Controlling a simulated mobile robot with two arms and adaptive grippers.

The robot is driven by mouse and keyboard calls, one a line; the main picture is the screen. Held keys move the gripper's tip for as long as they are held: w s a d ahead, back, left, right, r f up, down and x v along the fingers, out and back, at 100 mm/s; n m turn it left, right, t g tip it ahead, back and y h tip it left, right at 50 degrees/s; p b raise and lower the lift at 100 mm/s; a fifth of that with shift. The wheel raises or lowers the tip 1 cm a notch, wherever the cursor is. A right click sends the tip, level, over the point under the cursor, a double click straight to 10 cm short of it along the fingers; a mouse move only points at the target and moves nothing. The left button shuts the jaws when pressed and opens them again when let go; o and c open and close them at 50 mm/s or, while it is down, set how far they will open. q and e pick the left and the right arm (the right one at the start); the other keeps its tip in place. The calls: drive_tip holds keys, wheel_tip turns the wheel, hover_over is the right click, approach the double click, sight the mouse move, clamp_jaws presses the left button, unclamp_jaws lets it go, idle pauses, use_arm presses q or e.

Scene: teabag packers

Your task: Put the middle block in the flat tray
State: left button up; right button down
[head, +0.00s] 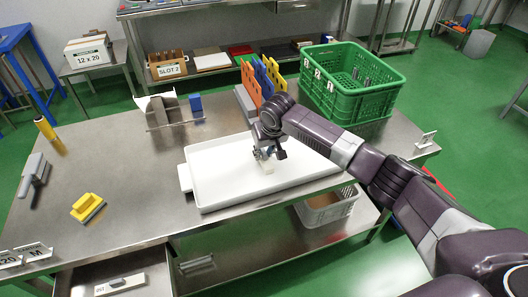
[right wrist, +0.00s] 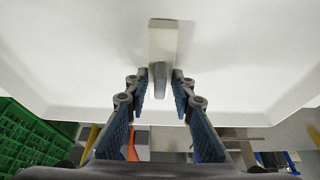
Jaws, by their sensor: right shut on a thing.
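My right gripper (head: 268,153) is over the white flat tray (head: 215,192). It is shut on the grey grip (right wrist: 160,82) of a small pale block (right wrist: 164,38), which shows between and beyond the fingertips (right wrist: 160,95) in the right wrist view. In the head view the pale block (head: 265,168) shows just below the fingers, within the tray's outline. I cannot tell whether it touches the tray floor. I cannot tell from these frames whether this is the middle block. My left gripper is not in view.
A green crate (head: 345,103) stands behind the tray to the right. Upright coloured panels (head: 262,78) stand behind it. A holder with grey pieces (head: 170,108) and a blue block (head: 195,103) are at the back left. A yellow block (head: 87,207) lies left, with bare table around it.

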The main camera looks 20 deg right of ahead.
drive_tip(key=shift+f, duration=0.1)
drive_tip(key=c, duration=1.7)
unclamp_jaws()
drive_tip(key=shift+o, duration=0.2)
drive_tip(key=v, duration=1.2)
